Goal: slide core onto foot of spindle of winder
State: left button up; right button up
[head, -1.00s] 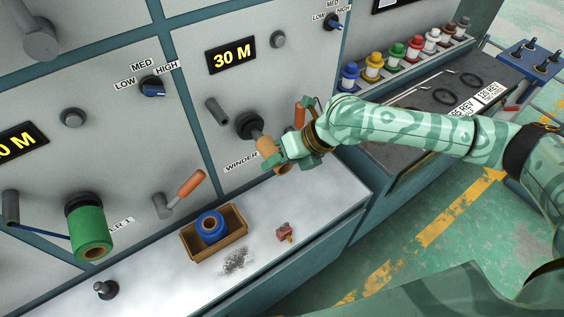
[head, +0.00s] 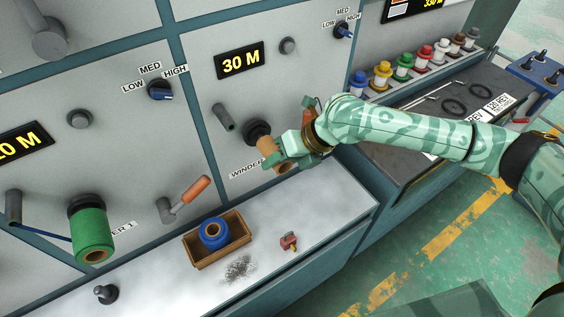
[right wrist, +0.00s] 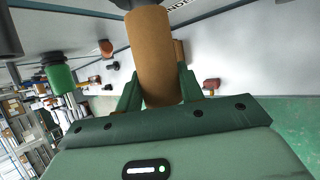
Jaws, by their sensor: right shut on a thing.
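The brown cardboard core (head: 267,149) is in line with the winder's spindle, its far end at or very near the dark round foot (head: 256,130) on the panel. In the right wrist view the core (right wrist: 153,50) fills the middle top, and its far end meets the dark foot at the top edge. Whether a small gap remains there cannot be told. My right gripper (head: 284,160) is shut on the core near its outer end. Its green fingers (right wrist: 158,88) flank the core in the wrist view. The spindle's shaft is hidden by the core. My left gripper is not in view.
Below, a white shelf carries a wooden box (head: 232,254) with a blue roll (head: 213,233), and a small red item (head: 288,241). A grey peg (head: 223,117) and an orange-handled crank (head: 185,199) jut from the panel. A green roll (head: 91,232) hangs at left.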

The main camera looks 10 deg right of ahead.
jog(key=shift+w+a+b, duration=0.25)
jog(key=shift+w+b, duration=0.1)
jog(key=shift+w, duration=0.35)
jog(key=o, duration=1.3)
jog(key=p+v, duration=0.2)
jog(key=v, duration=1.4)
jog(key=shift+d+r+p, duration=0.15)
jog(key=shift+p, duration=0.2)
